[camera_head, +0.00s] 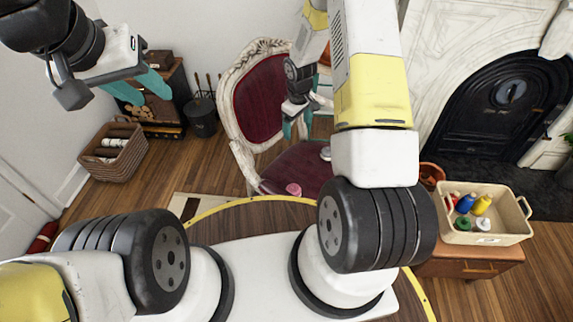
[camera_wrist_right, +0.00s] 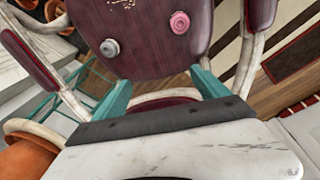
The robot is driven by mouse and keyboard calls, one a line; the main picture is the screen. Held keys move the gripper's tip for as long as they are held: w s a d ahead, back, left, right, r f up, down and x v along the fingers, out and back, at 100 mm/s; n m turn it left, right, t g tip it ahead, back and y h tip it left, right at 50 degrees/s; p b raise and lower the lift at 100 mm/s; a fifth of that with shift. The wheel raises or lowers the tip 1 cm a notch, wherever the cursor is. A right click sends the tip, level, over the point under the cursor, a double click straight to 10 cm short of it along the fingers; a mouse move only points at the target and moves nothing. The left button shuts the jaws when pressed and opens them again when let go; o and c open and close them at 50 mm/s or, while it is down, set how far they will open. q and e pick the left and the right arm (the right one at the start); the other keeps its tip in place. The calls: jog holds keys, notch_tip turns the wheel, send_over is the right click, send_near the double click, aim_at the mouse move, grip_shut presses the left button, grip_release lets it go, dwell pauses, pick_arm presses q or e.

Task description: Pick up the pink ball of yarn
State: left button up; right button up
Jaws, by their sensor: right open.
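The pink ball of yarn (camera_head: 293,189) lies on the dark red seat of the carved chair (camera_head: 290,168), near the seat's front edge. In the right wrist view the pink yarn (camera_wrist_right: 180,22) is beyond my fingertips, near the top edge. My right gripper (camera_head: 296,127) is above the chair, open and empty; its teal fingers stand wide apart in the wrist view (camera_wrist_right: 161,84), not touching the yarn. My left gripper (camera_head: 153,98) is raised at the upper left, far from the chair, with its teal fingers apart and nothing between them.
A grey ball (camera_head: 325,153) lies on the same seat, and it also shows in the right wrist view (camera_wrist_right: 109,47). The chair's back and armrests border the seat. A beige bin (camera_head: 485,238) of colourful items stands at right. A wicker basket (camera_head: 113,165) stands at left.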

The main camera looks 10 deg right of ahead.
jog(key=n+g, duration=0.1)
send_over(293, 188)
jog(key=w+d, duration=0.2)
jog(key=w, duration=0.2)
notch_tip(293, 188, down, 12)
jog(key=s+f, duration=0.1)
jog(key=f, duration=0.3)
jog(key=s+a+f+n, duration=0.1)
jog(key=f, duration=0.3)
jog(key=s+f+n, duration=0.1)
jog(key=s+f, duration=0.1)
jog(key=f, duration=0.2)
jog(key=shift+a+f+g, duration=0.25)
jog(key=shift+a+g, duration=0.1)
jog(key=shift+g, duration=0.05)
notch_tip(293, 188, down, 7)
jog(key=shift+f, duration=0.1)
jog(key=shift+c, duration=0.2)
jog(key=c, duration=1.4)
